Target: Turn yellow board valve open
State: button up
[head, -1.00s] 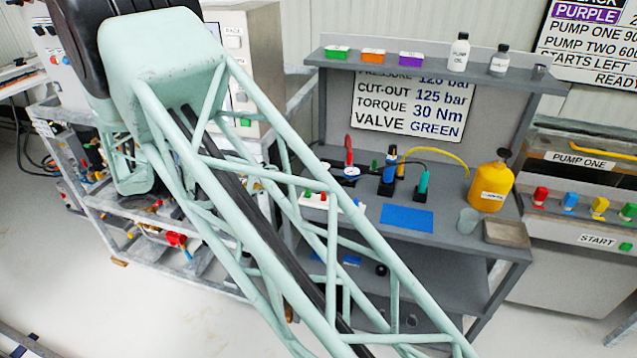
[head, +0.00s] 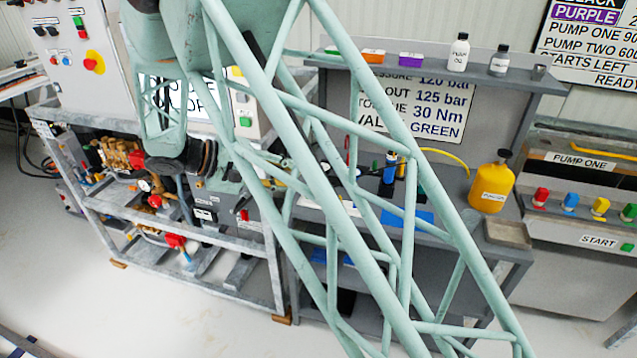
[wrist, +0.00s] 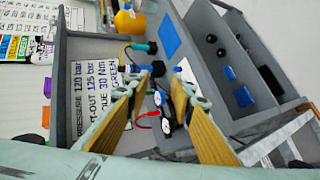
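My gripper (wrist: 161,82) shows in the wrist view as two tan-padded fingers, spread apart with no object seen held between them. Beyond the fingertips is the grey bench (wrist: 190,62) with hoses, gauges and small tools. In the head view my lattice arm covers much of the bench, and I cannot make out the gripper clearly. A yellow knob (head: 600,207) stands in a row with red, blue and green ones on the panel marked PUMP ONE at the right. I cannot tell whether it is the yellow board valve. No yellow valve shows clearly near the gripper.
A yellow jug (head: 492,186) and a grey tray (head: 508,233) stand at the bench's right end. Bottles (head: 458,52) and coloured boxes line the shelf. A pump frame (head: 215,246) with pipes and a control cabinet (head: 85,62) stand left. The front floor is clear.

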jog(key=s+d+r+m+g+y, duration=0.1)
jog(key=s+d, duration=0.2)
jog(key=d, duration=0.2)
jog(key=shift+d+r+g+b, duration=0.2)
jog(key=shift+d+g+b, duration=0.1)
jog(key=shift+s, duration=0.1)
dwell(0.5)
